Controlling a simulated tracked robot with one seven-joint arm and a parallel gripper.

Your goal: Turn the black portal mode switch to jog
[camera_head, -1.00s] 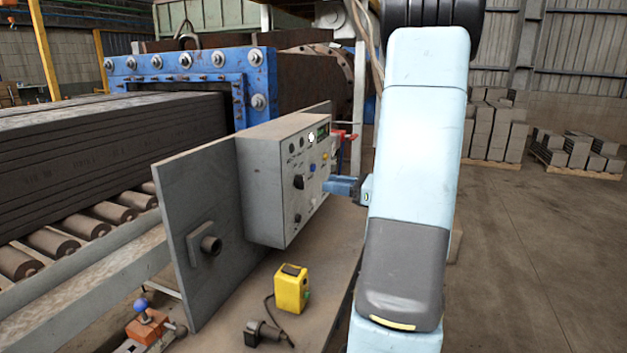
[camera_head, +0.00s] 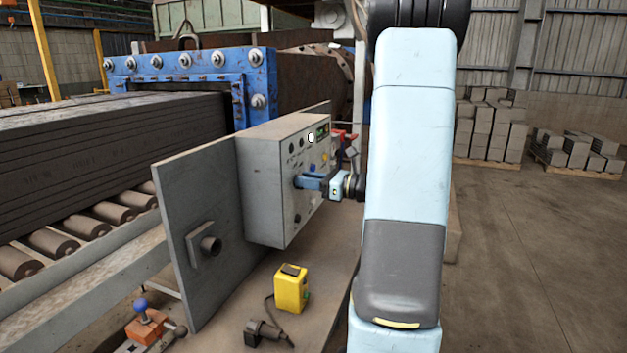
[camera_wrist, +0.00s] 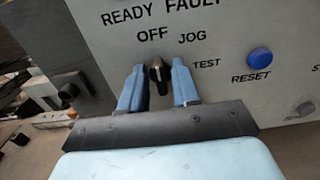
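The black mode switch (camera_wrist: 158,72) is on the grey control panel (camera_wrist: 235,95); its upper end points up, roughly at the OFF label. JOG is printed to its upper right and TEST to its right. My gripper (camera_wrist: 158,85) is open, its two blue fingers on the left and right of the switch with a gap on each side. In the head view my gripper (camera_head: 305,182) is at the front face of the grey control box (camera_head: 265,190) and hides the switch.
A blue RESET button (camera_wrist: 260,58) is right of the switch. A red-handled part (camera_head: 345,137) is behind the box. A yellow box (camera_head: 291,288) and a black plug (camera_head: 262,333) lie on the surface below. Open floor lies right of my arm.

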